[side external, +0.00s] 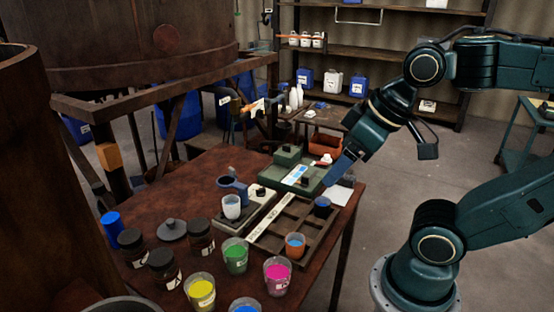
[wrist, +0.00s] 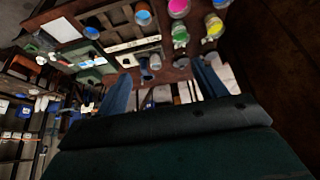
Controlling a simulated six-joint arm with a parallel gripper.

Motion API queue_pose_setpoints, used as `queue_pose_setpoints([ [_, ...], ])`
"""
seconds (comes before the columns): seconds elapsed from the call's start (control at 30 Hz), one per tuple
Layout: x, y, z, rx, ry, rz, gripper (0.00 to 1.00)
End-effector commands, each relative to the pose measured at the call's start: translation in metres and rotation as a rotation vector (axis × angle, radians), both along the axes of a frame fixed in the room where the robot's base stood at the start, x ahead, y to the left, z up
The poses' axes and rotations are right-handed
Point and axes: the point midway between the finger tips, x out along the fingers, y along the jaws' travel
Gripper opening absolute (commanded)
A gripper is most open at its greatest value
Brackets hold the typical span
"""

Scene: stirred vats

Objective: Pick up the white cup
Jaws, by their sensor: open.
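The white cup (side external: 232,207) stands upright on the scale-like device near the middle of the table, left of the wooden compartment tray. In the wrist view a small pale cup (wrist: 155,62), which appears to be the same one, shows between and beyond the fingers. My gripper (side external: 333,180) is above the back right part of the table, to the right of the cup and apart from it. In the wrist view my gripper (wrist: 162,86) has its two blue fingers spread wide with nothing between them.
A dark blue mug (side external: 232,184) stands just behind the cup. Cups of green (side external: 235,256), magenta (side external: 277,275) and yellow (side external: 200,292) paint stand in front. The compartment tray (side external: 318,238) holds small cups. Dark jars (side external: 200,238) and a blue cylinder (side external: 111,224) are at left.

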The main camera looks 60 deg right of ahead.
Motion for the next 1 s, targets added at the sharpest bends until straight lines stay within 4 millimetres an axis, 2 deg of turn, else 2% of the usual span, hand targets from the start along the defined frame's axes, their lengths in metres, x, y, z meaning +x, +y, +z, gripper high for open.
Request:
queue_pose_setpoints([
  [0.27, 0.002, 0.0, 0.001, 0.004, 0.003, -0.01, 0.7],
  [0.47, 0.017, -0.001, 0.007, 0.037, 0.029, -0.078, 0.7],
  [0.67, 0.047, -0.004, 0.016, 0.098, 0.078, -0.219, 0.7],
  [1.0, 0.115, -0.012, 0.02, 0.208, 0.168, -0.519, 0.7],
])
